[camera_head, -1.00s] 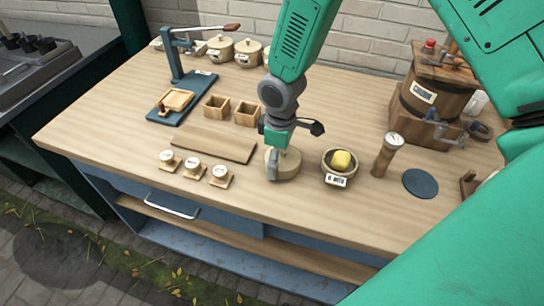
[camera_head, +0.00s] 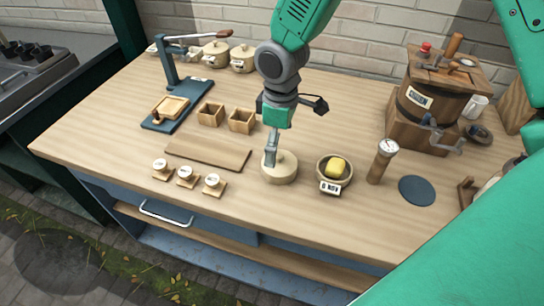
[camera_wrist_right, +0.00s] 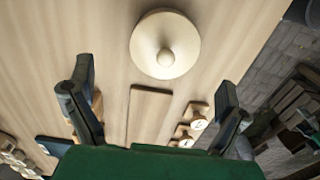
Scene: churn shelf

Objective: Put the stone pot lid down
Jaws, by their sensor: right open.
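The stone pot lid (camera_head: 284,174) is a round, pale cream disc with a small knob on top. It sits flat on the wooden table near the front middle. In the right wrist view the lid (camera_wrist_right: 148,35) shows whole, with its knob up, beyond the fingertips. My right gripper (camera_head: 272,150) is just above the lid in the head view, its fingers pointing down. In the wrist view my right gripper (camera_wrist_right: 154,75) has its two dark fingers wide apart with nothing between them. My left gripper is not in view.
A bowl with a yellow block (camera_head: 335,168) stands close right of the lid, with a gauge (camera_head: 383,160) and dark round mat (camera_head: 416,190) beyond. A wooden board (camera_head: 207,153) and several small labelled pieces lie left. A churn (camera_head: 430,98) and lidded pots (camera_head: 216,54) stand behind.

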